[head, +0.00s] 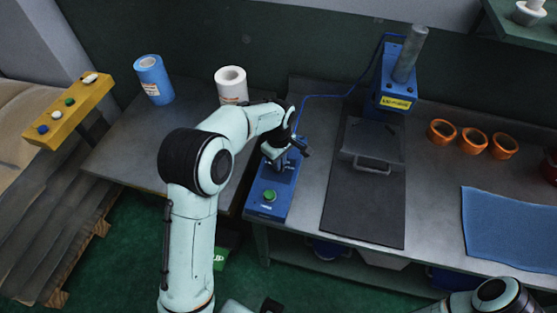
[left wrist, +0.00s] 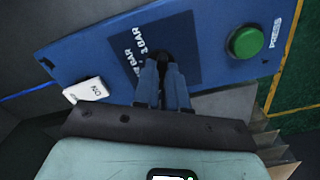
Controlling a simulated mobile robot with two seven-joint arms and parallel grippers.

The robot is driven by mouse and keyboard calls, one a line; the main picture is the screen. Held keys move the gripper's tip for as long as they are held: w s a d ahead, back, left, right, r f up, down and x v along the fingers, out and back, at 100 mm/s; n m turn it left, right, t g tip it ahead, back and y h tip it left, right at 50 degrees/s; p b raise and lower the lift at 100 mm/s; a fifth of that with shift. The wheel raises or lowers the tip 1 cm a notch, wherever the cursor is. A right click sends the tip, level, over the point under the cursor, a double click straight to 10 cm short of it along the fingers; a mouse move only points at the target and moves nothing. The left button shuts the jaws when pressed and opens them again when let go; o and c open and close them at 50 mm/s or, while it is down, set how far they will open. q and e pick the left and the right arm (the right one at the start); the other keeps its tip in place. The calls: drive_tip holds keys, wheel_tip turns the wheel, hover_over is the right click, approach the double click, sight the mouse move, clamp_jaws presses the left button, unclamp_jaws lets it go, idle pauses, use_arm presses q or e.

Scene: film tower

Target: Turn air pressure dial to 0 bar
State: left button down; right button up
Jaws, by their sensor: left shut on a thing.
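The blue control box (head: 254,211) stands at the left end of the workbench. In the left wrist view its blue panel (left wrist: 205,20) fills the upper half, with a dark label marked "BAR" and "3 BAR". The small dark air pressure dial (left wrist: 161,54) is on that label, mostly hidden by the fingers. My left gripper (head: 284,162) reaches down over the box. In the left wrist view its fingers (left wrist: 165,75) are shut on the dial. The dial's pointer and exact setting cannot be read. My right gripper is not in view.
The panel carries a green button (left wrist: 245,42) and a white ON switch (left wrist: 85,91). Right of the box are a dark mat (head: 360,220) and a blue press (head: 393,95). Orange rolls (head: 441,132) and a blue cloth (head: 510,230) lie farther right.

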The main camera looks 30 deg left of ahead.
use_arm(q)
drive_tip(key=shift+n, duration=0.6)
drive_tip(key=c, duration=1.2)
unclamp_jaws()
wheel_tip(320, 180, up, 13)
drive_tip(key=shift+r+p, duration=0.2)
drive_tip(key=shift+p, duration=0.6)
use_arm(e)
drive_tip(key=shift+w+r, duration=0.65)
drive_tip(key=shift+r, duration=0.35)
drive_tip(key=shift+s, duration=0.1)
